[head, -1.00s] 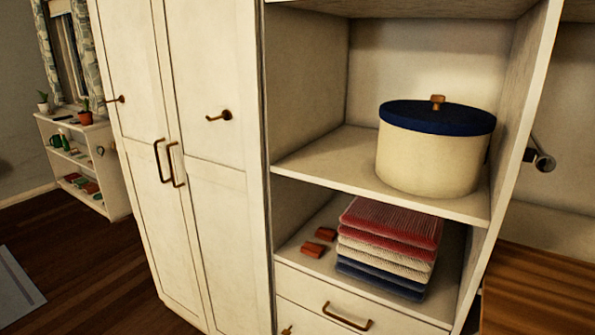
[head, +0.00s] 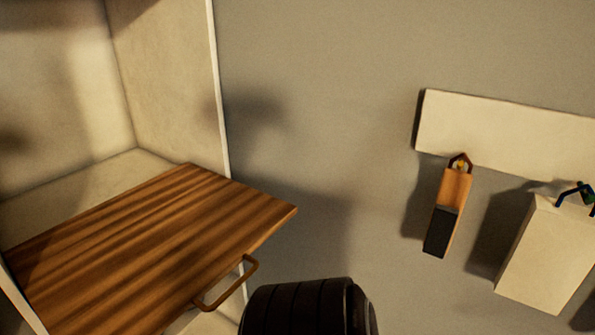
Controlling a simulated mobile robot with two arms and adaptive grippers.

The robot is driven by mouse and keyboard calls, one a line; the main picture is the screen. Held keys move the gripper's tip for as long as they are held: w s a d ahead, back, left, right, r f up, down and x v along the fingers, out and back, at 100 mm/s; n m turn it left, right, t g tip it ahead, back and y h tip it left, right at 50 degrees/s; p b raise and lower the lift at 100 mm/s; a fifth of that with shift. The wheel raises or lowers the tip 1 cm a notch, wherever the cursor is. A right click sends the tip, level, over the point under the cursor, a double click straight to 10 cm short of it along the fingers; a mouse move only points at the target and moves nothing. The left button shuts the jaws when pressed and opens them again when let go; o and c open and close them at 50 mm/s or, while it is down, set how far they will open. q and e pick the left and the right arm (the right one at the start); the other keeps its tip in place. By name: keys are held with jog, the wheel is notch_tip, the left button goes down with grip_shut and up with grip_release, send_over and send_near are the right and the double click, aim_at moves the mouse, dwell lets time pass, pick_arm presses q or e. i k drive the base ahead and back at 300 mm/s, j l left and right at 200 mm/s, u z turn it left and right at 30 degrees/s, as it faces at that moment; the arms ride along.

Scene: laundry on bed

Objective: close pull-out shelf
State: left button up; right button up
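The pull-out shelf (head: 150,245) is a striped brown wooden board at the lower left of the head view. It sticks out of the pale cabinet (head: 165,75), with its right front corner beyond the cabinet's side panel. A copper-coloured bar handle (head: 230,288) shows just below the shelf's front edge; I cannot tell whether it belongs to the shelf or to a front beneath it. A black ribbed rounded part at the bottom middle looks like a piece of my arm. Neither gripper's fingers can be seen.
A grey wall (head: 320,110) stands right of the cabinet. A pale wall board (head: 510,135) carries a hanging orange-and-black item (head: 450,210). A pale box-like thing (head: 548,255) hangs at the far right, with a dark blue hook-like piece at its top.

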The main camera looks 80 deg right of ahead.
aim_at(133, 262)
jog(key=z, duration=2.05)
